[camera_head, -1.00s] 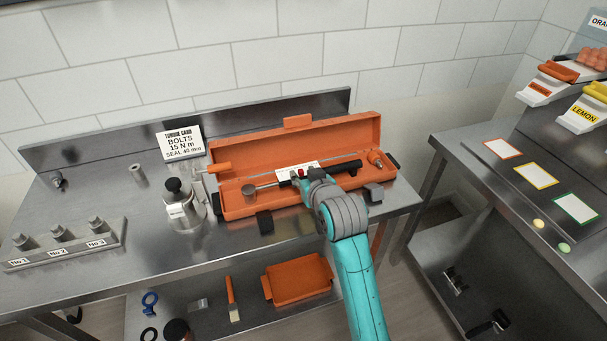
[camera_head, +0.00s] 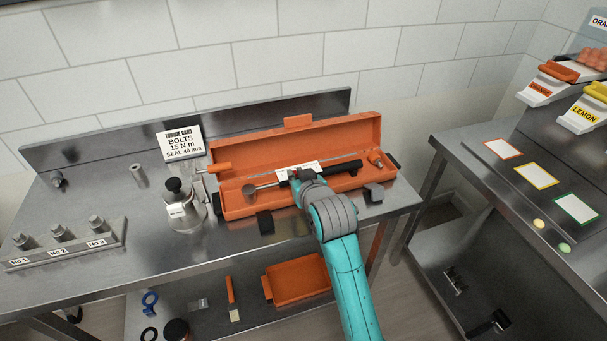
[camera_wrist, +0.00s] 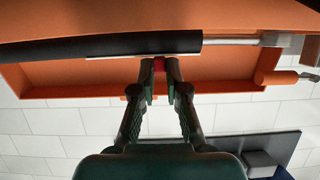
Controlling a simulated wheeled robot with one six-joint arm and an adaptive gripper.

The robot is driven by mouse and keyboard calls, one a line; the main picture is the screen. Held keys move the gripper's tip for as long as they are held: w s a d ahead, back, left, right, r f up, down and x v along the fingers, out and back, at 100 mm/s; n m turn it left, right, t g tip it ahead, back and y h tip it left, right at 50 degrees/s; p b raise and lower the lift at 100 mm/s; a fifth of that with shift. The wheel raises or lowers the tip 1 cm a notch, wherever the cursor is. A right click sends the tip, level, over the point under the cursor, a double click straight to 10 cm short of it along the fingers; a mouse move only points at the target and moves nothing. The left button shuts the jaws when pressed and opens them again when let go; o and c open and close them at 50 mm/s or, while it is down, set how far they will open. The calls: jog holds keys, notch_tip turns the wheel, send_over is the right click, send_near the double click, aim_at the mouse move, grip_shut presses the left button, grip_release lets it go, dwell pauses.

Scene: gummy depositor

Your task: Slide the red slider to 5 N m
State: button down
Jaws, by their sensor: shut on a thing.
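The red slider (camera_wrist: 159,64) sits on the scale of the torque wrench (camera_wrist: 60,48), a black-handled tool lying in an orange case. In the wrist view my gripper (camera_wrist: 160,75) is shut on the red slider, one finger on each side. In the head view my gripper (camera_head: 299,182) reaches over the front edge of the case, and only a bit of red (camera_head: 294,174) shows beside it. A white scale plate (camera_head: 310,167) lies behind the gripper. The slider's exact scale reading is too small to make out.
The orange case (camera_head: 240,147) stands open on the steel bench. A torque card (camera_head: 181,143) reads bolts 15 N m. The bench front is partly clear.

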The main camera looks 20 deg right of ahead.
aim_at(284, 180)
jog(key=shift+a, duration=1.7)
jog(key=c, duration=1.2)
grip_release()
jog(key=shift+o, duration=0.2)
jog(key=v, duration=1.2)
